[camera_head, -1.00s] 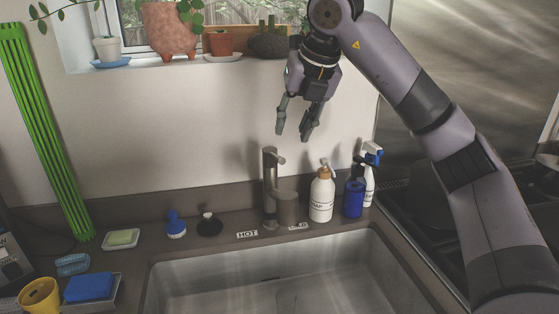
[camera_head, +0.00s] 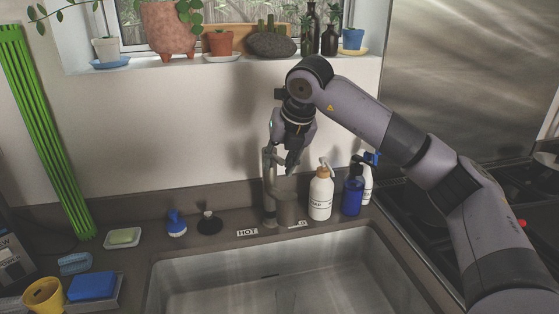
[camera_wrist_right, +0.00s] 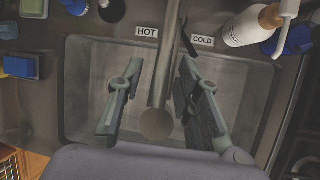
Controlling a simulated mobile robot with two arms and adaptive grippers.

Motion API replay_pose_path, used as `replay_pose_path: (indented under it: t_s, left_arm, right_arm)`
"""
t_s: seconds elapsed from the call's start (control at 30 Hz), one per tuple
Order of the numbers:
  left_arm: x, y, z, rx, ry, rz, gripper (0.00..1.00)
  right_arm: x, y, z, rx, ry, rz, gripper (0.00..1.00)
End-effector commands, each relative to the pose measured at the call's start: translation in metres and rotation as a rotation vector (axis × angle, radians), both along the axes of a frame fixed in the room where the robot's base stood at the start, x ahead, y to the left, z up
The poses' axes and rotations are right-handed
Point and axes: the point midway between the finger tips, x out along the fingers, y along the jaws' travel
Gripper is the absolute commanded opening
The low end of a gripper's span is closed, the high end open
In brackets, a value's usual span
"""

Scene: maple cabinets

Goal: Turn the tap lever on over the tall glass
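The metal tap (camera_head: 269,205) stands behind the sink, its lever at the top partly hidden by my right gripper (camera_head: 280,160). The gripper points down at the tap's top. In the right wrist view, the two fingers of the right gripper (camera_wrist_right: 160,70) are apart, one on each side of the tap's long spout (camera_wrist_right: 159,95). I cannot tell whether either finger touches the tap. I cannot make out the tall glass in either view. My left gripper is not in view.
A white soap bottle (camera_head: 321,193), a blue bottle (camera_head: 352,197) and a spray bottle (camera_head: 367,185) stand close right of the tap. A black stopper (camera_head: 209,224) and blue brush (camera_head: 176,224) are to its left. The sink (camera_head: 200,280) lies in front. Potted plants line the windowsill (camera_head: 230,68) above.

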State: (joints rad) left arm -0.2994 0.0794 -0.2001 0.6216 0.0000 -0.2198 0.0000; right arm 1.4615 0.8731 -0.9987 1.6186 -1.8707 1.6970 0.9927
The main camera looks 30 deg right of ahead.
Motion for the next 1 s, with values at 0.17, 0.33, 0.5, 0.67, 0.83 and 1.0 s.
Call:
replay_pose_path:
  t_s: [0.17, 0.33, 0.5, 0.67, 0.83, 1.0]
  left_arm:
    - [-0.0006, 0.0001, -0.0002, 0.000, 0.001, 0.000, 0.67]
    - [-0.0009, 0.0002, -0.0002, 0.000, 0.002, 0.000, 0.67]
    - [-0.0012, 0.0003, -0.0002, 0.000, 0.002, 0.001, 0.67]
    - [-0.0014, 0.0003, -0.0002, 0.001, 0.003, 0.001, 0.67]
    - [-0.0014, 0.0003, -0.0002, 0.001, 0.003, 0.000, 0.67]
    - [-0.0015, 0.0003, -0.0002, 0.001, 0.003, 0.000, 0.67]
  right_arm:
    - [0.0000, 0.0000, 0.0003, 0.000, 0.000, 0.000, 0.18]
    - [-0.0001, -0.0001, 0.0005, 0.000, 0.000, 0.000, 0.07]
    - [-0.0001, 0.0000, 0.0006, 0.000, 0.000, 0.000, 0.00]
    - [-0.0001, 0.0001, 0.0007, 0.000, 0.000, 0.000, 0.00]
    - [-0.0002, 0.0002, 0.0008, 0.000, 0.000, 0.001, 0.00]
    - [-0.0001, 0.0003, 0.0008, 0.000, 0.000, 0.001, 0.00]
